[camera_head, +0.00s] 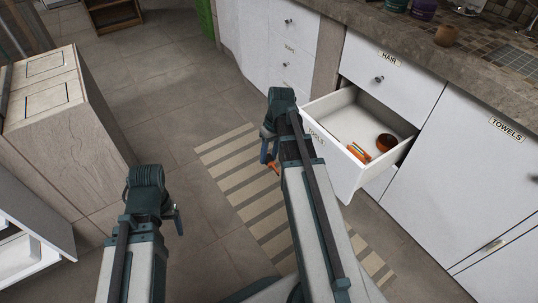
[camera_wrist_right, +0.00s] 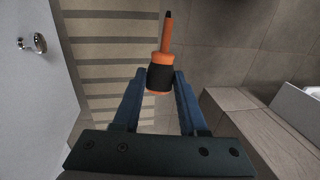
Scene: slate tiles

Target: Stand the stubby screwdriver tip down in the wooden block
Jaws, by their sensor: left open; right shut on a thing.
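The stubby screwdriver (camera_wrist_right: 164,58), orange with a black grip band and dark tip, is held at its handle between the fingers of my right gripper (camera_wrist_right: 158,82). Its tip points away from the gripper, toward the top of the right wrist view. In the head view, my right gripper (camera_head: 268,153) is beside the open drawer, above the striped mat, with a bit of the orange screwdriver (camera_head: 274,169) showing. My left gripper (camera_head: 178,217) is open over the floor at lower left.
The open drawer (camera_head: 335,177) labelled TOOLS holds an orange item (camera_head: 358,152) and a brown round bowl (camera_head: 386,142). The counter (camera_head: 405,30) carries cups at its back. A cabinet (camera_head: 70,115) stands at left. The tiled floor between is clear, with a striped mat (camera_head: 240,180).

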